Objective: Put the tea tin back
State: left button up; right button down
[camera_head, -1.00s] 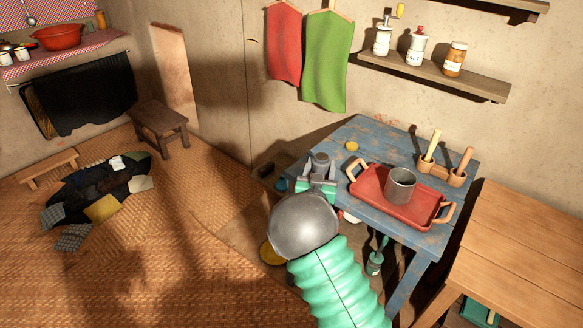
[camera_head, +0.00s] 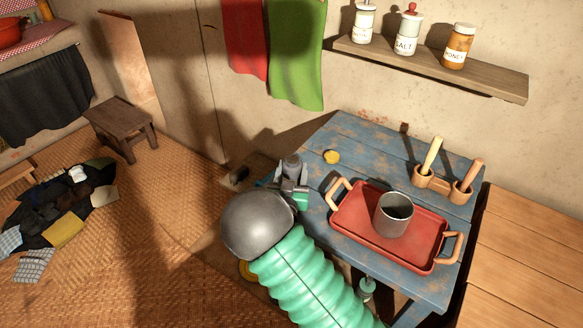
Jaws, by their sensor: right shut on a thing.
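My right gripper (camera_head: 295,184) is over the left edge of the blue table, shut on a small grey thing (camera_head: 292,163) that looks like the tea tin. The jaws and my wrist hide part of it, and no label shows. The wall shelf (camera_head: 480,77) at the top right holds a white jar (camera_head: 365,24), a salt jar (camera_head: 408,36) with a red knob and a honey jar (camera_head: 457,47). The shelf is bare to the right of the honey jar. My left gripper is out of view.
Red and green cloths (camera_head: 297,60) hang left of the shelf. A wooden table (camera_head: 525,250) stands at right.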

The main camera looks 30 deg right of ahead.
jog(key=shift+d+f, duration=0.3)
jog(key=shift+d, duration=0.1)
jog(key=c, duration=1)
grip_release()
jog(key=shift+s+a+r, duration=0.1)
jog(key=shift+s+r, duration=0.1)
jog(key=shift+s, duration=0.2)
jog(key=o, duration=0.4)
jog(key=shift+a+r, duration=0.4)
jog(key=shift+a, duration=0.45)
jog(key=shift+w+a, duration=0.2)
jog(key=shift+a, duration=0.1)
jog(key=shift+s+d+f, duration=0.2)
jog(key=shift+d, duration=0.55)
jog(key=shift+s+a, duration=0.15)
jog(key=shift+s, duration=0.1)
jog(key=v, duration=0.7)
jog(key=p+v, duration=0.1)
jog(key=v, duration=0.3)
jog(key=shift+w+a+r, duration=0.1)
jog(key=shift+a, duration=0.35)
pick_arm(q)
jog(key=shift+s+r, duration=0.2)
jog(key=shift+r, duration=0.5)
pick_arm(e)
jog(key=shift+d, duration=0.15)
